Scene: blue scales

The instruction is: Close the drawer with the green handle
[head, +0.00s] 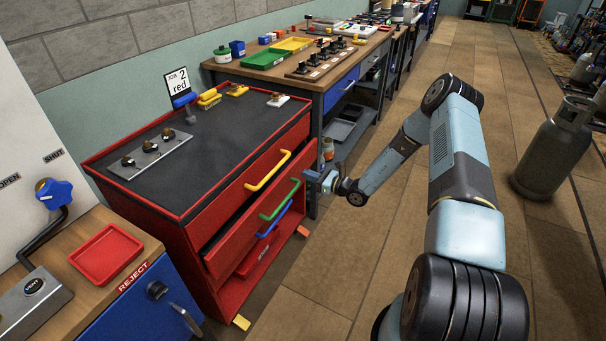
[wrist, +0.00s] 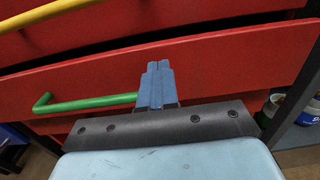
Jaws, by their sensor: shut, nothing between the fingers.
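The red drawer (head: 232,246) with the green handle (head: 279,203) stands partly out of the red cabinet, its front ahead of the drawer above. My gripper (head: 309,176) is at the right end of this drawer front, close to the handle's right end. In the wrist view, my gripper's blue fingers (wrist: 158,68) are together and empty, in front of the red drawer front (wrist: 235,62). The green handle (wrist: 85,104) runs left from behind the fingers, and its right end is hidden. I cannot tell whether the fingertips touch the front.
A yellow handle (head: 268,171) is on the drawer above and a blue handle (head: 274,220) below. The cabinet top (head: 200,140) holds valves and small yellow blocks. A workbench (head: 330,78) stands behind.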

